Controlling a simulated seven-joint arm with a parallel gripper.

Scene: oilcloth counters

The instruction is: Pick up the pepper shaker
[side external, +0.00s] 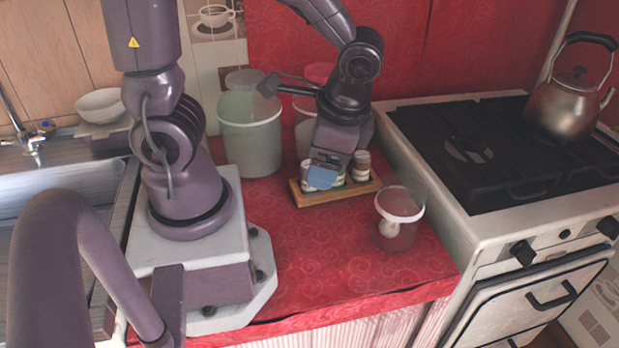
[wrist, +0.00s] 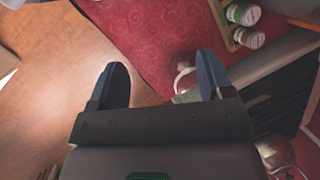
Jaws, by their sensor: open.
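Several small shakers stand in a wooden tray (side external: 350,190) on the red counter. One with a pale lid and brown body (side external: 361,166) is at the tray's right end. In the wrist view, two pale-lidded shakers (wrist: 243,13) (wrist: 249,38) show at the top right, inside the tray. I cannot tell which one is the pepper shaker. My gripper (side external: 323,175) is in front of the tray's left and middle in the side view and hides part of its contents. In the wrist view my gripper (wrist: 160,80) is open, with nothing between its fingers; the shakers lie outside them.
A transparent pot with a white rim (side external: 398,207) stands right of the tray; its handle (wrist: 182,78) shows near the right finger. Large buckets (side external: 250,135) stand behind. The stove (side external: 490,160) with a kettle (side external: 570,105) is right. The counter front is clear.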

